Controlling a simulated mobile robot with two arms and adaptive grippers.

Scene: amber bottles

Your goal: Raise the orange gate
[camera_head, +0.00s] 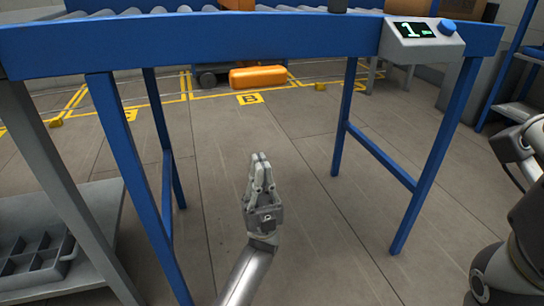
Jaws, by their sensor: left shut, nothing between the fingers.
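No gate can be made out for certain. An orange rounded bar (258,76) shows low in the background, beyond the blue conveyor frame. A tan-orange piece (237,4) is cut off by the top edge, just above the blue rail; I cannot tell whether it is part of the gate. My left gripper (259,160) is below the rail, between the blue legs, pointing up and away from me. Its fingers are together with nothing between them, and it is apart from both orange things. My right arm shows at the right edge; its gripper is out of view.
The blue conveyor rail (200,36) crosses the top, with rollers behind it. A control box (422,40) with a display reading 1 and a blue knob sits at its right. A grey shelf (100,206) with a divided tray (38,262) stands left. Floor between the legs is clear.

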